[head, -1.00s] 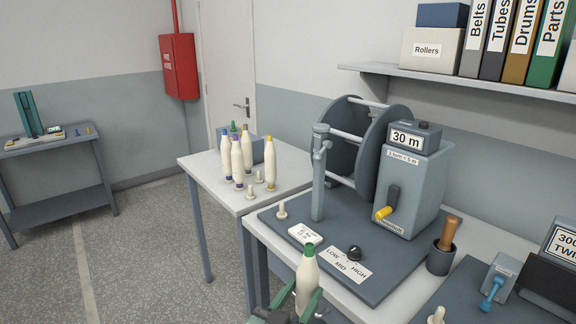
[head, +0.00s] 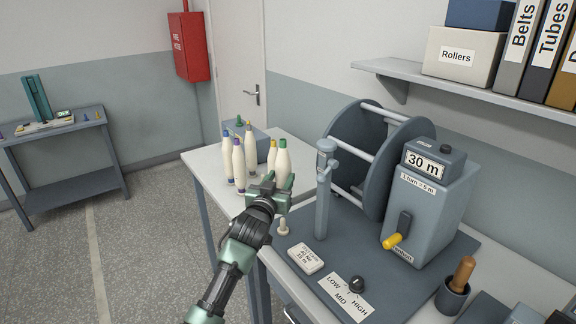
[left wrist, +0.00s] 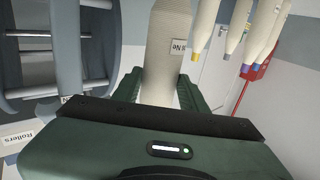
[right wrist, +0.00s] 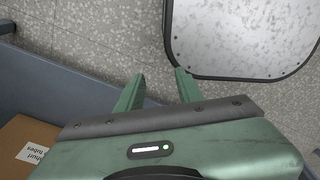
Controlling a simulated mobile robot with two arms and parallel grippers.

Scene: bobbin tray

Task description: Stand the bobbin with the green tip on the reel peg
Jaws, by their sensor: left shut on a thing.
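The cream bobbin with the green tip (head: 283,160) is upright in my left gripper (head: 270,190), which is shut on it. In the left wrist view the bobbin (left wrist: 168,55) fills the space between the fingers, with part of a printed label showing. The reel peg (head: 283,227), a short pale peg, stands empty on the reel's dark base plate (head: 318,280). In the head view it shows just below and right of the gripper, apart from the bobbin. My right gripper (right wrist: 158,90) is open and empty, seen only in the right wrist view.
Several other bobbins (head: 239,165) stand on the side table (head: 210,172), behind the held one. A blue-grey box (head: 262,142) is behind them. The reel (head: 365,150), its grey post (head: 323,200) and the crank box (head: 425,215) rise right of the peg.

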